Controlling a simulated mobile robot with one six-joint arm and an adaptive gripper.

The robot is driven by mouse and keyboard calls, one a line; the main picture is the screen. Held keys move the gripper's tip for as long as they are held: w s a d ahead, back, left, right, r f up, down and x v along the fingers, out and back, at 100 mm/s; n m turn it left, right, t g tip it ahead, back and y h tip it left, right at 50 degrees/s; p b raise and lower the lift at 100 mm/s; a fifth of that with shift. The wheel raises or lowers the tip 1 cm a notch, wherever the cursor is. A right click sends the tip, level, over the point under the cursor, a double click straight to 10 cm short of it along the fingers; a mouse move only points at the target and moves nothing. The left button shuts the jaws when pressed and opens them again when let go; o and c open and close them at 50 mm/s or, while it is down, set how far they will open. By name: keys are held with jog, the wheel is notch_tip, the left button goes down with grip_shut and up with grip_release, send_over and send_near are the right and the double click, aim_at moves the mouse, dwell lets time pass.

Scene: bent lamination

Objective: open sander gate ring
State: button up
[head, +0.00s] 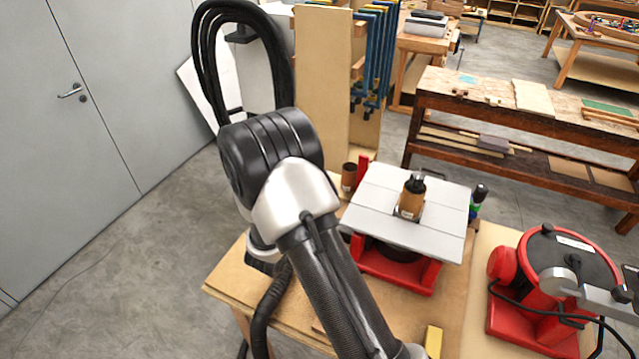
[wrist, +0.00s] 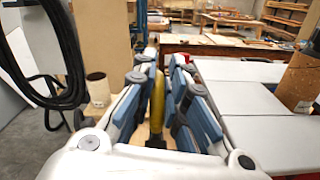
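The spindle sander has a pale grey top (head: 380,215), a red base (head: 400,270) and a brown sanding drum (head: 409,200). In the wrist view the top (wrist: 250,120) and the drum (wrist: 300,78) are at the right. My gripper (wrist: 164,62) is beside the left side of the sander top, fingers apart. A yellow curved part (wrist: 181,95), possibly the gate ring, shows between the fingers, close to the right one. I cannot tell whether either finger touches it.
A red disc sander (head: 540,300) is at the right. A yellow block (head: 433,341) lies at the bench's front. Black hose (wrist: 35,50) hangs at left.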

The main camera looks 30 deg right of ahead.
jog(key=o, duration=0.4)
jog(key=shift+w+a, duration=0.2)
jog(key=shift+a, duration=0.05)
jog(key=shift+s+d, duration=0.1)
jog(key=shift+s, duration=0.05)
jog(key=v, duration=1.2)
